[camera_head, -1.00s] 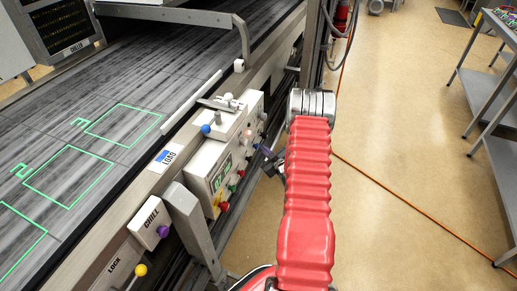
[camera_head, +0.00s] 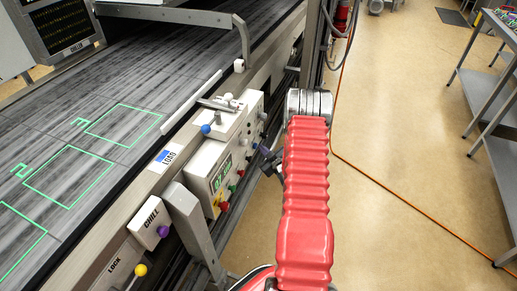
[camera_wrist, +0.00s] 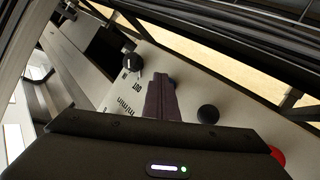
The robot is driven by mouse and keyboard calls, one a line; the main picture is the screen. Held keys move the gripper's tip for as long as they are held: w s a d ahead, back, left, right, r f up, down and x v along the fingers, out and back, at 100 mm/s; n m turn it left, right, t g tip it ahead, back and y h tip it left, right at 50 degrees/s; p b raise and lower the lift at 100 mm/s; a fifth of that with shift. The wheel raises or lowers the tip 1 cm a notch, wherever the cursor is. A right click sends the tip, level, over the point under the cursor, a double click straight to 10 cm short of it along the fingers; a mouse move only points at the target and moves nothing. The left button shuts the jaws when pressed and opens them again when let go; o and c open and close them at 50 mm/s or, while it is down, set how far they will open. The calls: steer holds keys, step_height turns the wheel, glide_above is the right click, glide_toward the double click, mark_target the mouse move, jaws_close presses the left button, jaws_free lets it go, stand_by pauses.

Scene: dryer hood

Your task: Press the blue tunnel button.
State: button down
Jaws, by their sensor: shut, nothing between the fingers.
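The control panel (camera_head: 212,170) on the side of the conveyor carries several coloured buttons and knobs. A small blue button (camera_head: 255,146) is on its right-hand face, close to my gripper's tip. My gripper (camera_head: 263,152) is shut and empty, pointing at that face, partly hidden by my red arm. In the wrist view the shut fingers (camera_wrist: 159,92) reach toward the panel face. A bluish round piece (camera_wrist: 172,82) shows just right of the fingertips and is mostly hidden by them. I cannot tell whether the fingers touch it.
A black knob (camera_wrist: 132,62) and a dark round button (camera_wrist: 208,113) flank the fingers, with a red button (camera_wrist: 278,155) at lower right. A blue-balled lever (camera_head: 205,129) stands on the panel top.

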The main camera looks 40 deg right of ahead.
stand_by(0.4)
steer(key=shift+s+d, duration=0.25)
steer(key=shift+s, duration=0.3)
steer(key=shift+s+d, duration=0.25)
steer(key=shift+s, duration=0.25)
steer(key=shift+s+d, duration=0.1)
steer(key=s, duration=0.1)
steer(key=s+d, duration=0.1)
steer(key=s, duration=0.1)
steer(key=s+d, duration=0.1)
steer(key=shift+s+d, duration=0.1)
steer(key=shift+s, duration=0.05)
steer(key=shift+f, duration=0.1)
stand_by(0.9)
